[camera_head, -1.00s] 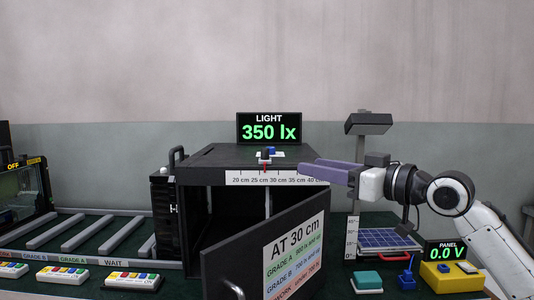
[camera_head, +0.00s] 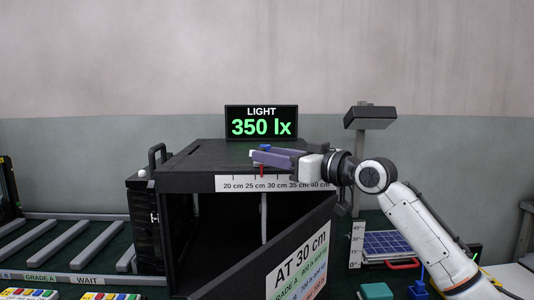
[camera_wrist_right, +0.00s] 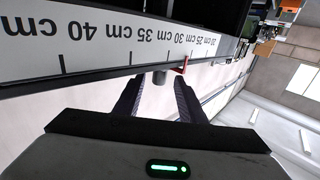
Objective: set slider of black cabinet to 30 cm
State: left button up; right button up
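The black cabinet (camera_head: 185,155) stands mid-view with a white scale (camera_head: 230,184) along its top front edge. The slider's red pointer (camera_head: 262,170) is between the 25 cm and 30 cm marks, nearer 25; it also shows in the right wrist view (camera_wrist_right: 184,65). The slider's knob is mostly hidden by my fingers in the head view. My right gripper (camera_head: 257,155) is over the cabinet top at the slider. In the right wrist view its fingers (camera_wrist_right: 158,82) are apart, with the dark knob between them; contact cannot be told. My left gripper is not in view.
The LIGHT display (camera_head: 261,122) reads 350 lx. The cabinet door (camera_head: 250,262) hangs open toward me, with an "AT 30 cm" sign (camera_head: 298,262). A roller conveyor (camera_head: 60,244) is at left. A solar panel (camera_head: 387,244) under a lamp (camera_head: 370,117) stands at right.

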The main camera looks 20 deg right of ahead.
jog(key=shift+x, duration=0.8)
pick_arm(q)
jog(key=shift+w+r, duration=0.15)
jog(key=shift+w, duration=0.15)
pick_arm(e)
jog(key=shift+w, duration=0.15)
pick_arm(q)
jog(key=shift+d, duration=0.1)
pick_arm(e)
grip_shut()
jog(key=shift+s+d, duration=0.25)
jog(key=shift+d, duration=0.65)
jog(key=shift+s+d, duration=0.3)
jog(key=shift+d, duration=0.6)
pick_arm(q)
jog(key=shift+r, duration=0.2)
pick_arm(e)
grip_release()
jog(key=shift+a, duration=0.1)
